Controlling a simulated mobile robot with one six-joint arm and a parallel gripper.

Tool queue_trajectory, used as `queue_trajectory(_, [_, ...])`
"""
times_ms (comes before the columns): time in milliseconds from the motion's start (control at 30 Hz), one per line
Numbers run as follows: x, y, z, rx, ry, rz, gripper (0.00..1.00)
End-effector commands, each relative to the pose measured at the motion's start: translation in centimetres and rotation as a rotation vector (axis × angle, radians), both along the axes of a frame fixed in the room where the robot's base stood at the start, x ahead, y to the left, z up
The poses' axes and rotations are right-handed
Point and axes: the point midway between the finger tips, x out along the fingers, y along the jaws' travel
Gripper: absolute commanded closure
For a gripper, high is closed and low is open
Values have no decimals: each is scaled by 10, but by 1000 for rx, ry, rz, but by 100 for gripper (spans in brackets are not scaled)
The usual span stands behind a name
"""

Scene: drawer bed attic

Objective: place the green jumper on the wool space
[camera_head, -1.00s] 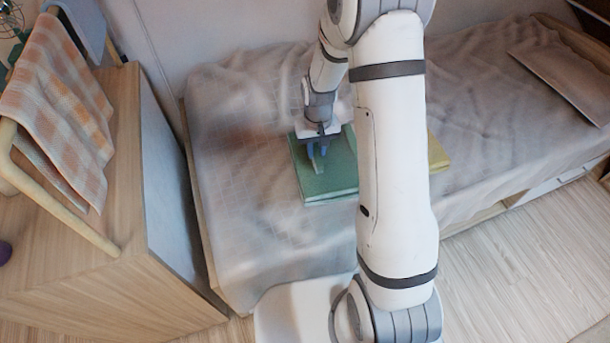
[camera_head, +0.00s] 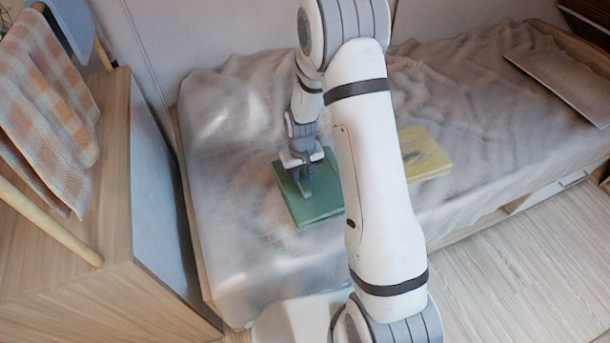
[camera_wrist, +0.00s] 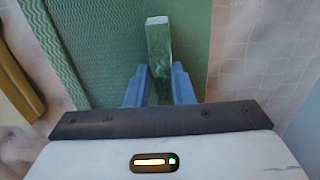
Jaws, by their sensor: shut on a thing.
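The green jumper (camera_head: 322,207) is a flat, square, folded-looking block on the left part of the bed; my arm hides some of it. In the wrist view its ribbed green surface (camera_wrist: 100,40) fills the upper left and middle. My gripper (camera_head: 303,178) points down over it. In the wrist view my gripper (camera_wrist: 160,88) has its blue fingers shut on a pale green upright strip on the jumper. I cannot tell whether the jumper touches the bed or hangs just above it. No marked wool space can be made out.
A yellow folded item (camera_head: 425,152) lies on the bed to the right, partly behind my arm. The bed's grey cover (camera_head: 240,215) is wrinkled, with free room left of the jumper. A wooden cabinet (camera_head: 70,265) with a checked cloth (camera_head: 45,110) stands at the left.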

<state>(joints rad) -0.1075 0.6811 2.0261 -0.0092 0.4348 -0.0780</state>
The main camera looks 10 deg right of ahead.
Motion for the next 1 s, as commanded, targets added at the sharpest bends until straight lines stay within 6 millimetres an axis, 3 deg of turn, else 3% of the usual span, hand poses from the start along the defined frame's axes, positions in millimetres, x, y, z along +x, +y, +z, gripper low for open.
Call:
queue_trajectory(367, [1, 0, -8, 0, -2, 1, 100])
queue_trajectory(400, [0, 1, -9, 0, -1, 1, 78])
queue_trajectory(633, [0, 1, -7, 0, -1, 1, 59])
queue_trajectory(1000, [1, 1, -1, 0, -2, 2, 57])
